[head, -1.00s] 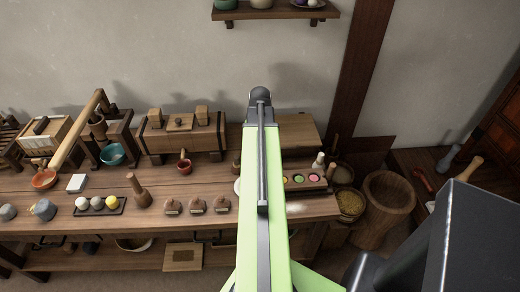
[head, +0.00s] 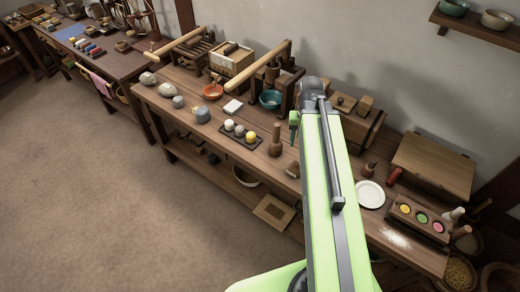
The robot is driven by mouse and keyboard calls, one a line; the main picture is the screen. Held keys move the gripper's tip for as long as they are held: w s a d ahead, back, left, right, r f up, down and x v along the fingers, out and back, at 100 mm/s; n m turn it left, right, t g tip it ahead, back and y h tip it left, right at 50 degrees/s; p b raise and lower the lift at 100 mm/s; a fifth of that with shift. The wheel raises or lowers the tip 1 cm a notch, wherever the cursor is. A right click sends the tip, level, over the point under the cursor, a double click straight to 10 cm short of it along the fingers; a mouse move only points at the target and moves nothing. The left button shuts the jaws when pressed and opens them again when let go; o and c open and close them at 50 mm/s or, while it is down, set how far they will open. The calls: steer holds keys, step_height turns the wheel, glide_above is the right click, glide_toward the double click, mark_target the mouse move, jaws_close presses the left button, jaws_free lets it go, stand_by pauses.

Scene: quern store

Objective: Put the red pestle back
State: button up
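No object that I can clearly tell as the red pestle shows now. A short dark-red cylinder (head: 394,176) is on the long wooden bench (head: 228,162), beside a white plate (head: 370,194); I cannot tell what it is. Wooden pestle-like pieces stand upright on the bench, one near the middle (head: 275,140) and a shorter one by the plate (head: 369,170). My green arm rises through the middle of the view and hides part of the bench. My gripper is not visible.
A tray of coloured balls (head: 240,132), an orange bowl (head: 212,92) and a teal bowl (head: 270,99) are on the bench. A three-colour block (head: 418,218) and baskets (head: 458,273) are at right. Another cluttered table (head: 125,62) is at far left. Open floor (head: 90,200) lies in front.

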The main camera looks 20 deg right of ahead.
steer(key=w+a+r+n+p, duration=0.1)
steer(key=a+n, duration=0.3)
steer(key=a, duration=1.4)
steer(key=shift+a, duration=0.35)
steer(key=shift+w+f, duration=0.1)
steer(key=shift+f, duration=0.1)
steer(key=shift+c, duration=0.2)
